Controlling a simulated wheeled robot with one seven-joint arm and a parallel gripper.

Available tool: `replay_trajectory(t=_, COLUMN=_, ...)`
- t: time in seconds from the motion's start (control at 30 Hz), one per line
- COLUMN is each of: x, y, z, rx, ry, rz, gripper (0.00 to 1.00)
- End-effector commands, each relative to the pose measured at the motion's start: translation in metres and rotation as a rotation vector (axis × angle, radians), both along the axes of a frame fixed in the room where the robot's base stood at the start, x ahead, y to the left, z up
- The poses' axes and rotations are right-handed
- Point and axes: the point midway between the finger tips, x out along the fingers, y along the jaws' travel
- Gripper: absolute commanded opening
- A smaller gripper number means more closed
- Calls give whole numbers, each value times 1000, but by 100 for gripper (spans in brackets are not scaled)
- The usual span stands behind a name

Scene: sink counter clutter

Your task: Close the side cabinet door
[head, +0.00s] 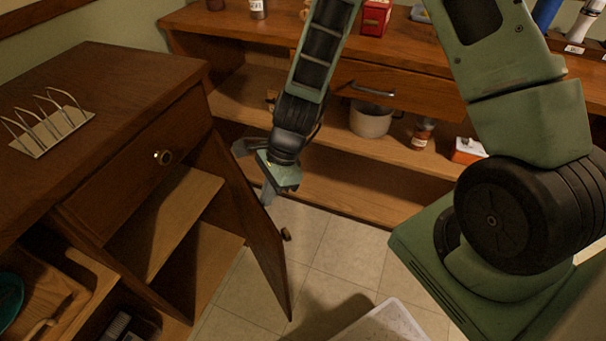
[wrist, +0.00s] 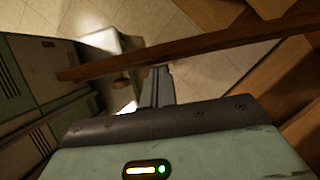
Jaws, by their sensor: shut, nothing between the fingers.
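The side cabinet door (head: 246,219) is brown wood and stands swung open from the wooden side cabinet (head: 176,121) at the left of the head view. A small round knob (head: 285,234) sits on its right face. The cabinet's shelves (head: 165,222) show behind the door. My gripper (head: 268,193) is shut and empty, pointing down at the door's upper part. In the wrist view my gripper's fingers (wrist: 158,86) are together, close to the door's long edge (wrist: 200,47). I cannot tell whether they touch it.
A wire rack (head: 45,122) stands on the cabinet top, above a drawer with a round knob (head: 163,157). A back counter (head: 420,85) with open shelves holds a pot (head: 370,119) and a jar (head: 423,133). Tiled floor (head: 325,240) is open right of the door, with a white box (head: 383,323) at the bottom.

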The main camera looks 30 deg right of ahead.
Motion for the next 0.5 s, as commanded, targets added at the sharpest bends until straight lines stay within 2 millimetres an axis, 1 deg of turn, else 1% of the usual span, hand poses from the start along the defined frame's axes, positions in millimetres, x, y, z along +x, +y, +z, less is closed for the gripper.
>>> replay_trajectory(t=0.03, x=-2, y=16, z=-3, rx=2, ry=1, rz=-32, gripper=0)
replay_trajectory(t=0.1, x=-3, y=36, z=-3, rx=2, ry=0, rz=-96, gripper=0)
replay_trajectory(t=0.3, x=2, y=89, z=-2, rx=3, ry=-1, rz=-284, gripper=0)
replay_trajectory(t=0.5, x=16, y=137, z=-1, rx=2, ry=-2, rz=-465, gripper=0)
